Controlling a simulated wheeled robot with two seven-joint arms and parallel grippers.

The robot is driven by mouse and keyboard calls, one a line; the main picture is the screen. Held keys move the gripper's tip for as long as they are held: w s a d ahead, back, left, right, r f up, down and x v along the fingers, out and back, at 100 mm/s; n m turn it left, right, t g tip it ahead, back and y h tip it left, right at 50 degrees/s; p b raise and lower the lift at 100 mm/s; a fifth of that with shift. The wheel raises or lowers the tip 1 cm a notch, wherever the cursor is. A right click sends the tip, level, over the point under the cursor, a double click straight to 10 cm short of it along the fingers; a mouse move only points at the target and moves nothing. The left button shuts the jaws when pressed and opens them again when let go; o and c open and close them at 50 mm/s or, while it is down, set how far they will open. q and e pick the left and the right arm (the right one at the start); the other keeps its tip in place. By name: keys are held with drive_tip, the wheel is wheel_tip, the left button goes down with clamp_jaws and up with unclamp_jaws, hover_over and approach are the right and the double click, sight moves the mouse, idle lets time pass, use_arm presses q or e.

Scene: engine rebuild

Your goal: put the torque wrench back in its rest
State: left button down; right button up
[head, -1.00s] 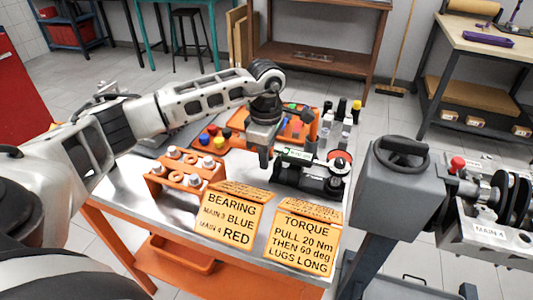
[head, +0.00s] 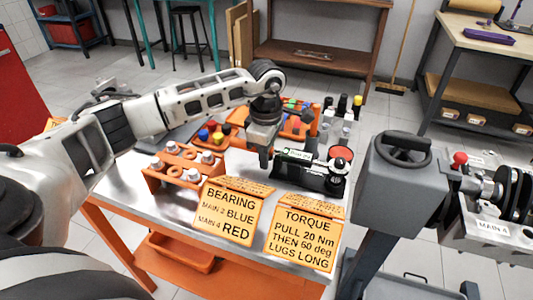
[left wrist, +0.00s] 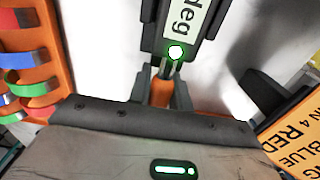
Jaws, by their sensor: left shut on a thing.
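The torque wrench (head: 297,155) is a dark tool with a pale display strip; in the left wrist view its body (left wrist: 181,24) carries a "deg" label and a lit green light. My left gripper (head: 265,163) is over the bench at the wrench's left end. It is shut on the wrench's orange handle (left wrist: 161,92), which shows between the fingers in the left wrist view. A black stand (head: 322,182) lies under and beside the wrench, with a red-rimmed round part at its right. I cannot tell whether the wrench touches it. My right gripper is not in view.
An orange rack (head: 184,165) with bolts and rings stands left of the gripper. Yellow bearing (head: 230,212) and torque (head: 304,236) signs stand along the front edge. An orange tray (head: 296,128) of coloured parts and several bottles are behind. A grey engine stand (head: 400,185) is to the right.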

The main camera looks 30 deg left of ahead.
use_arm(q)
drive_tip(key=c, duration=1.5)
unclamp_jaws()
drive_tip(key=shift+r, duration=0.2)
drive_tip(key=shift+r+p, duration=0.85)
drive_tip(key=shift+r, duration=0.45)
drive_tip(key=o, duration=0.5)
drive_tip(key=shift+o, duration=0.2)
